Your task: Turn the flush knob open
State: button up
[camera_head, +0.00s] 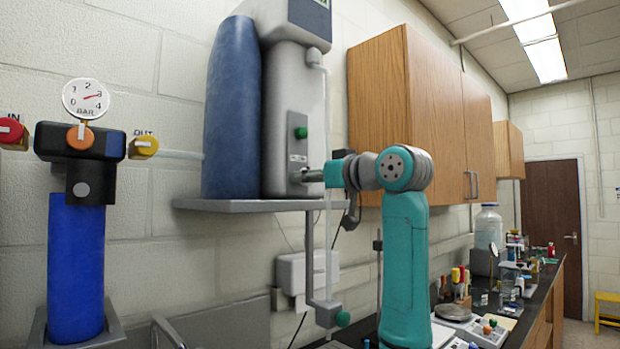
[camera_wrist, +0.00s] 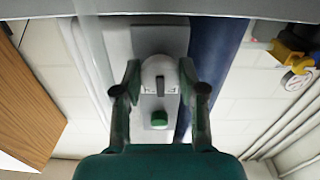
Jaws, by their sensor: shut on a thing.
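The flush knob, seemingly the round whitish knob with a dark bar across it (camera_wrist: 160,70), sits on the front of the grey water unit (camera_head: 283,95). In the wrist view my gripper (camera_wrist: 160,78) has one finger on each side of this knob, shut on it. In the head view my gripper (camera_head: 303,176) reaches the unit's lower front from the right and hides the knob. The bar looks upright in the wrist view. A green knob (camera_head: 300,132) sits above the gripper on the same face; it also shows in the wrist view (camera_wrist: 159,120).
A blue cylinder (camera_head: 231,105) stands left of the unit on a grey shelf (camera_head: 250,205). A blue filter with a gauge (camera_head: 86,98) is far left. Wooden cabinets (camera_head: 420,110) and a cluttered bench are right.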

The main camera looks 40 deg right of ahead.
jog(key=shift+n, duration=8.6)
jog(key=o, duration=1.1)
jog(key=shift+o, duration=0.2)
jog(key=s, duration=1.2)
jog(key=shift+d, duration=0.2)
